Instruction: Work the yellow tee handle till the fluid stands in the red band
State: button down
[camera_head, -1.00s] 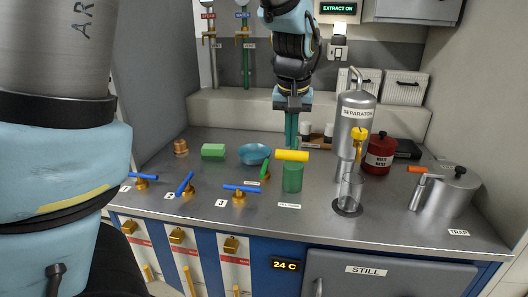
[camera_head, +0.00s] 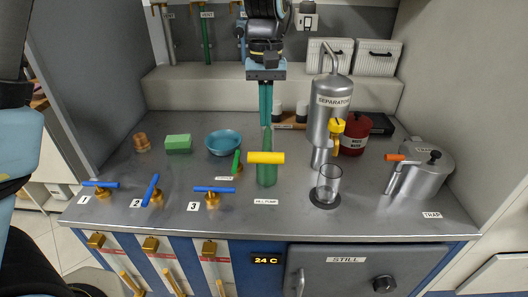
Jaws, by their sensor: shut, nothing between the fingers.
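The yellow tee handle (camera_head: 258,158) lies crosswise at the green pump (camera_head: 266,176), whose label on the counter reads as a fill pump. My gripper (camera_head: 266,118) points down from above with its fingers together. It is shut and empty, just above or behind the handle. Where its tips end against the green behind the handle is hard to tell. A clear glass cylinder (camera_head: 328,184) stands on a dark round base to the right of the pump. I can make out neither fluid nor a red band on it.
Blue-handled valves (camera_head: 213,194) stand along the front left, with a small green-handled valve (camera_head: 237,163) beside the pump. The silver separator (camera_head: 329,105), red can (camera_head: 354,137) and silver trap (camera_head: 425,174) stand to the right.

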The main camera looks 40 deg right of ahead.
aim_at(266, 152)
jog(key=shift+s+a+f+b, duration=0.1)
jog(key=shift+s+f+b, duration=0.1)
jog(key=shift+f+b, duration=1.4)
jog(key=shift+s+a+f+b, duration=0.1)
jog(key=shift+s+f+b, duration=0.05)
jog(key=shift+f+b, duration=1.45)
jog(key=shift+f, duration=0.15)
jog(key=shift+f+b, duration=0.85)
jog(key=shift+f, duration=1.4)
